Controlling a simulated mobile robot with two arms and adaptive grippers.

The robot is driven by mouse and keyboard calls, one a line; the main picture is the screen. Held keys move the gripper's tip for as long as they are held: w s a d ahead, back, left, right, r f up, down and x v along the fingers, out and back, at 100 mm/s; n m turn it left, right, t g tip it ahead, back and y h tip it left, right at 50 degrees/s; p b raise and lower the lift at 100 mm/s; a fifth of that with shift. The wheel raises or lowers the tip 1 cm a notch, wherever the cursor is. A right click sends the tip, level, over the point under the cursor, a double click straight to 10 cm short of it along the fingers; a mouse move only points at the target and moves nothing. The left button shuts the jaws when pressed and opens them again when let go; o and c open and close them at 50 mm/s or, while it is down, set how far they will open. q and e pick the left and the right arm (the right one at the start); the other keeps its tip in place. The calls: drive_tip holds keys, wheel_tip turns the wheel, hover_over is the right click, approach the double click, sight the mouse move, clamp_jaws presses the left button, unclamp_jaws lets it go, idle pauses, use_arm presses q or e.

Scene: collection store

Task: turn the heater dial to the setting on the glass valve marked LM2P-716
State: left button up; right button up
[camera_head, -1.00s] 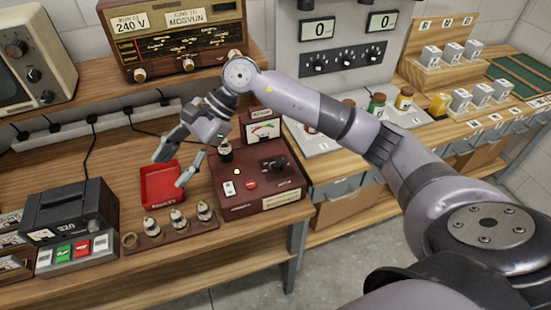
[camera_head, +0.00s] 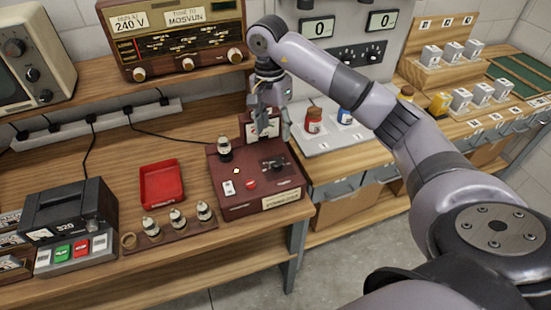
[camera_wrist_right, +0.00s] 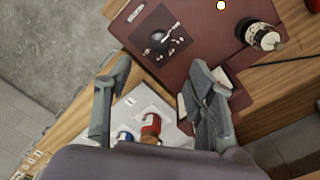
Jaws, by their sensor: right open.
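The dark red tester box (camera_head: 232,205) stands on the bench. A black dial knob (camera_head: 275,163) is on its top right; it also shows in the wrist view (camera_wrist_right: 157,40). A glass valve (camera_head: 225,150) stands upright at its back left and also shows in the wrist view (camera_wrist_right: 262,36). Several more valves (camera_head: 177,220) stand in a wooden rack in front; no valve marking is readable. My right gripper (camera_head: 271,132) is open and empty, behind and above the dial, partly covering the box's meter (camera_head: 255,128). My left gripper is not in view.
A red tray (camera_head: 161,184) lies left of the box. A black 320 unit (camera_head: 70,212) stands at the bench's left. A radio (camera_head: 178,45) sits on the shelf above. Jars (camera_head: 314,121) stand on a grey plate behind right.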

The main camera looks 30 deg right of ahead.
sight(276, 162)
drive_tip(key=f, duration=0.3)
drive_tip(key=f+p, duration=0.1)
drive_tip(key=f, duration=0.2)
drive_tip(key=f+p, duration=0.1)
drive_tip(key=f, duration=0.2)
drive_tip(key=shift+s+f, duration=0.3)
drive_tip(key=shift+f, duration=0.05)
drive_tip(key=shift+f+p, duration=0.35)
drive_tip(key=shift+f, duration=0.4)
drive_tip(key=shift+c, duration=0.2)
drive_tip(key=c, duration=1.1)
